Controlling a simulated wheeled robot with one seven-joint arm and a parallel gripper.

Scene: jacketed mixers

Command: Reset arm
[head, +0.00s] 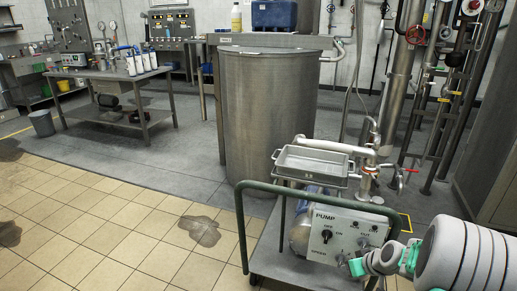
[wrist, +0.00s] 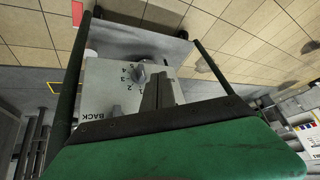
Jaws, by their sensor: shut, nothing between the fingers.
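My gripper (head: 354,268) is in front of the lower right of the pump's control panel (head: 340,222), coming in from the right edge of the head view. In the wrist view its dark fingers (wrist: 157,90) are together and empty, pointing at the panel (wrist: 95,85). A grey dial (wrist: 137,75) with numbers around it shows just left of the fingers. I cannot tell whether the fingertips touch the panel. In the head view the panel is marked PUMP and carries a black selector knob (head: 326,235).
A metal tray (head: 312,165) sits above the panel. A large steel vessel (head: 265,120) stands behind. Pipes with valves (head: 440,90) rise at the right. The tiled floor at left is open, with wet patches (head: 200,231).

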